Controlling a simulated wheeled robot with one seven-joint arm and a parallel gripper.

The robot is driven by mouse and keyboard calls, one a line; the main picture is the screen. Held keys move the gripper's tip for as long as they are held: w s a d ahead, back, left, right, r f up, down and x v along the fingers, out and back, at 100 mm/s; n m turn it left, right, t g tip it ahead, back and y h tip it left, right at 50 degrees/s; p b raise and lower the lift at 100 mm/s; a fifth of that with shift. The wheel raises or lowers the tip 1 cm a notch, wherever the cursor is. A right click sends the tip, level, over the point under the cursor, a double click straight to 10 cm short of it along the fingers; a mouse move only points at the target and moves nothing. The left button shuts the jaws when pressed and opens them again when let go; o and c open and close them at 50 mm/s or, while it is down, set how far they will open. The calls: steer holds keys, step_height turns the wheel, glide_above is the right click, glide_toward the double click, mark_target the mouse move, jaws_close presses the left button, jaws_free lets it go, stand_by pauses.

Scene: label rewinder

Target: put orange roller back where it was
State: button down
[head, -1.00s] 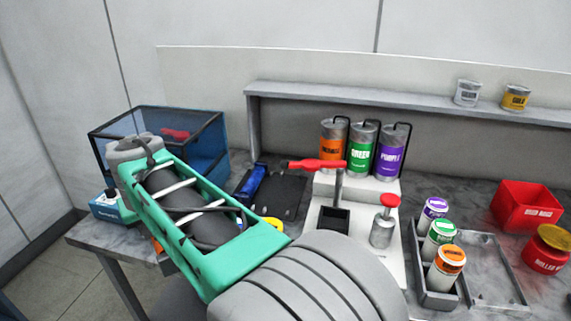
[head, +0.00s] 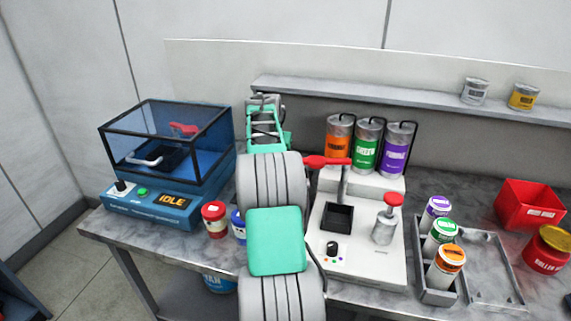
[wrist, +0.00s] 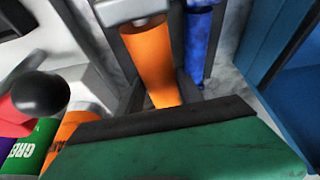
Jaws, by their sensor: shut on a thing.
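The orange roller (wrist: 148,55) shows in the wrist view at the top centre, with a grey end piece at its upper end. My gripper (wrist: 160,88) is shut on it, dark fingers on either side. A blue roller (wrist: 200,45) is beside it, apart, to the right. In the head view my arm hides the gripper, the orange roller and the roller rack. I cannot tell whether the orange roller touches a rest.
The blue machine with a clear-walled box (head: 165,160) stands left of my arm. The white press (head: 360,240) with its red lever (head: 327,161) is close on the right. Orange, green and purple canisters (head: 367,145) stand behind it. A red-lidded jar (head: 214,219) is near the front edge.

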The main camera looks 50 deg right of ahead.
steer(key=shift+m, duration=0.3)
steer(key=shift+s+d+f+b, duration=0.35)
steer(key=shift+d+f+b, duration=0.4)
steer(key=shift+f, duration=0.7)
steer(key=shift+s+d+f+b, duration=0.35)
steer(key=shift+d+f+b, duration=0.45)
steer(key=shift+f, duration=0.6)
steer(key=shift+s+d+f+b, duration=0.35)
steer(key=shift+d+f+b, duration=0.4)
steer(key=shift+f, duration=0.7)
steer(key=shift+f, duration=0.35)
steer(key=c, duration=1.1)
jaws_free()
steer(key=o, duration=0.4)
steer(key=shift+a, duration=0.1)
steer(key=shift+f, duration=0.15)
